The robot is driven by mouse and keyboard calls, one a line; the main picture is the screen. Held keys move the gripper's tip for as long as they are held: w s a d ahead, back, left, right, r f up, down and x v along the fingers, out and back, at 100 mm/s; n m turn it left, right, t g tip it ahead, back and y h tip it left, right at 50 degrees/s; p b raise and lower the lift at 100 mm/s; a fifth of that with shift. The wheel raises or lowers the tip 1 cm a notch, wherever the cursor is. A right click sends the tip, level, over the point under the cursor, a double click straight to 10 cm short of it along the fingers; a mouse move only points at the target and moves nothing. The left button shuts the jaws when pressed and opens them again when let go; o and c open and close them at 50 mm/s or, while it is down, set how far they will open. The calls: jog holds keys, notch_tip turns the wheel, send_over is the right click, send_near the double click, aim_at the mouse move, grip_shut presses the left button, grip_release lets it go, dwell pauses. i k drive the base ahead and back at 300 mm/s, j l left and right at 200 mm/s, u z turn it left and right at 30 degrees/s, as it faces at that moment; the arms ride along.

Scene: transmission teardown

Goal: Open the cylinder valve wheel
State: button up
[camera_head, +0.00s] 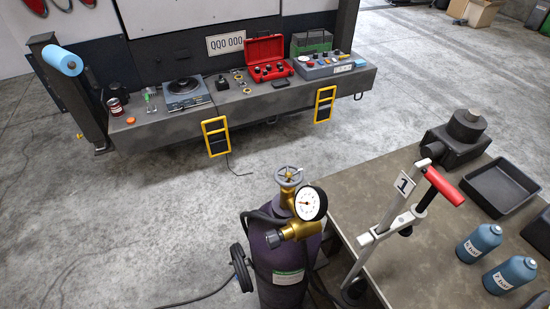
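A purple gas cylinder (268,262) stands upright at the bottom centre, beside the left edge of the workbench. The grey round valve wheel (289,176) sits on top of its brass valve. A brass regulator (295,231) and a white-faced gauge (310,204) are fixed just below the wheel, facing right and toward me. I cannot tell from this view how far the wheel is turned. My gripper is not in view, and nothing is seen touching the wheel.
The workbench (377,174) at right holds a metal stand with a red handle (444,186), two blue bottles (479,244), a black tray (497,194) and a dark machine part (455,143). A loaded truck-like ledge (185,130) is behind, with open floor between.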

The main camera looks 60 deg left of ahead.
aim_at(288, 176)
jog(key=u, duration=1.55)
